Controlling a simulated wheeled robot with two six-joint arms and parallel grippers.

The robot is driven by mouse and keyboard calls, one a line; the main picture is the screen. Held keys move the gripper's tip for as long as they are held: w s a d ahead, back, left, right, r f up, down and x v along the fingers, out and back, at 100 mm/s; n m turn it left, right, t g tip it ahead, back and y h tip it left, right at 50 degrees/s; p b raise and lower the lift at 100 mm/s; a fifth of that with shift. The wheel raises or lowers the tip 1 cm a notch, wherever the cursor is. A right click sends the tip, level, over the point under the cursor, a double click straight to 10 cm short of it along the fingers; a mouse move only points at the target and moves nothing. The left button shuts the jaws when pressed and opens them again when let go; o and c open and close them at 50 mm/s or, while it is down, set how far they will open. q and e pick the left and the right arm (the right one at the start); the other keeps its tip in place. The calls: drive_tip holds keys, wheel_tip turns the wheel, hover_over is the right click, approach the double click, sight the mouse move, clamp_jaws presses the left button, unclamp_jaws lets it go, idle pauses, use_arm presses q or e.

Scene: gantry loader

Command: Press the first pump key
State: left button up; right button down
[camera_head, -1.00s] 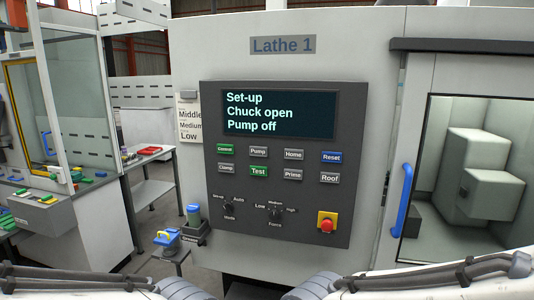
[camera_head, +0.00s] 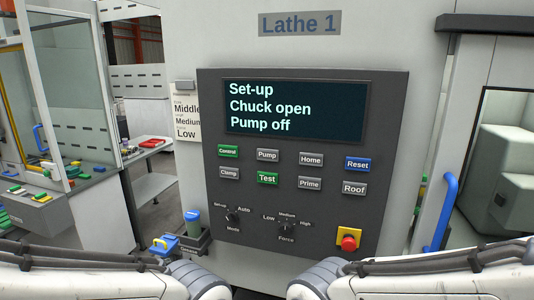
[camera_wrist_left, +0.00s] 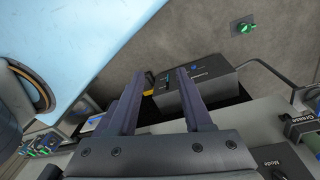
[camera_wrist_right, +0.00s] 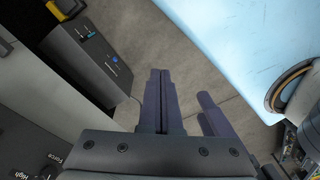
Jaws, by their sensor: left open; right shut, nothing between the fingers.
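The grey Pump key (camera_head: 267,155) is in the upper key row of the dark control panel (camera_head: 390,140) on Lathe 1, between the green Control key (camera_head: 228,151) and the Home key (camera_head: 311,159). The screen (camera_head: 295,108) reads Set-up, Chuck open, Pump off. In the head view both my arms enter low, below the panel, and neither gripper shows. In the left wrist view my left gripper (camera_wrist_left: 161,75) is open and empty. In the right wrist view my right gripper (camera_wrist_right: 161,72) is shut and empty. Neither gripper touches the panel.
Test (camera_head: 267,178), Clamp (camera_head: 229,172), Prime (camera_head: 309,183), Reset (camera_head: 358,163) and Roof (camera_head: 354,188) keys surround the spot. Two knobs and a red emergency stop (camera_head: 348,242) sit lower. A blue door handle (camera_head: 444,210) stands out at right.

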use_arm(q)
drive_tip(key=o, duration=0.3)
drive_tip(key=shift+w, duration=0.1)
drive_tip(key=shift+o, duration=1.3)
drive_tip(key=shift+f, duration=0.2)
use_arm(e)
drive_tip(key=w+a+r+n+t+y, duration=0.1)
drive_tip(key=w+a+r+n+t, duration=0.2)
drive_tip(key=w+n, duration=0.5)
drive_tip(key=w+a+r+n+t+y, duration=0.2)
drive_tip(key=w+r+n+t, duration=0.2)
drive_tip(key=w, duration=0.9)
use_arm(q)
drive_tip(key=shift+f+b, duration=0.35)
drive_tip(key=shift+b, duration=0.2)
use_arm(e)
drive_tip(key=w+r+n+t+y, duration=0.3)
drive_tip(key=w+r+n+t, duration=0.4)
drive_tip(key=w+r+n, duration=0.6)
drive_tip(key=shift+a+r+n+t, duration=0.25)
drive_tip(key=shift+r+n+t, duration=0.1)
drive_tip(key=shift+n, duration=0.65)
